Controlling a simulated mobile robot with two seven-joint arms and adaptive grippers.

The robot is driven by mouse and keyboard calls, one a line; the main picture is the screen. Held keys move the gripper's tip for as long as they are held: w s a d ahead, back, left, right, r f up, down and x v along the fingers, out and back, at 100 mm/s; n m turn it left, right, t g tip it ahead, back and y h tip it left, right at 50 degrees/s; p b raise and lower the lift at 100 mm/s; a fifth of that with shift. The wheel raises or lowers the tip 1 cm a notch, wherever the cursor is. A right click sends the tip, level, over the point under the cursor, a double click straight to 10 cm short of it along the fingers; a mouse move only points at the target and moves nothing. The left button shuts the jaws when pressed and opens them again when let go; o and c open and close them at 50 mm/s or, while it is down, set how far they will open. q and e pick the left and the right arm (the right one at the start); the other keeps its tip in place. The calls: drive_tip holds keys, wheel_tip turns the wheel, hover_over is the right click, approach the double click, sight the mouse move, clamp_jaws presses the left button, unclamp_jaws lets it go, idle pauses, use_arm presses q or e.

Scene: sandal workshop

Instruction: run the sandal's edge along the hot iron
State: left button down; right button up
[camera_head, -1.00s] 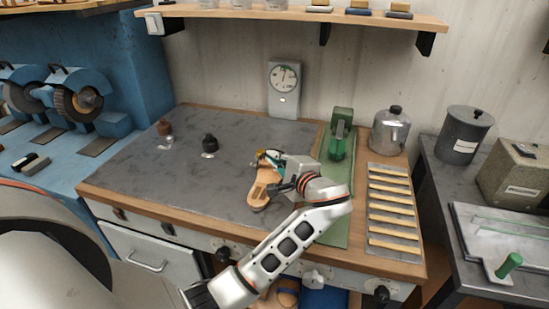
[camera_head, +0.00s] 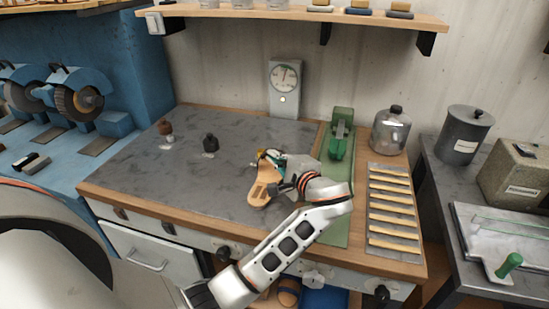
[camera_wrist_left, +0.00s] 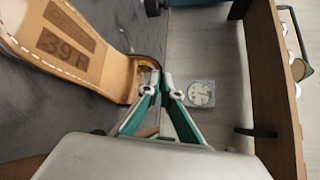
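The sandal (camera_head: 261,187) is a tan sole held above the grey bench top (camera_head: 120,178). In the left wrist view the sandal (camera_wrist_left: 75,50) fills the upper left, with a dark "39 R" stamp on the face toward the camera. My left gripper (camera_head: 265,158) is at its end nearer the back wall. In the left wrist view the teal fingers of my left gripper (camera_wrist_left: 160,82) are close together on the sandal's curved edge. The exact contact is partly hidden. I cannot single out the hot iron with certainty. My right gripper is not in view.
A dial box (camera_head: 284,88) is at the wall. A green tool (camera_head: 341,135), a lidded metal pot (camera_head: 390,130) and a slatted rack (camera_head: 393,210) lie to the right. The bench's left half is mostly clear.

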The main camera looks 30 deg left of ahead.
use_arm(q)
drive_tip(key=shift+w+r, duration=0.1)
drive_tip(key=shift+w, duration=0.2)
drive_tip(key=shift+w, duration=0.35)
drive_tip(key=shift+w, duration=0.1)
drive_tip(key=shift+w+d+p, duration=0.1)
drive_tip(key=shift+d+p, duration=0.15)
drive_tip(key=shift+p, duration=0.05)
drive_tip(key=shift+w+f, duration=0.2)
drive_tip(key=shift+s, duration=0.1)
drive_tip(key=shift+r, duration=0.1)
drive_tip(key=shift+r+p, duration=0.15)
drive_tip(key=shift+p, duration=0.25)
drive_tip(key=shift+s+a, duration=0.1)
drive_tip(key=shift+a, duration=0.05)
idle(1.0)
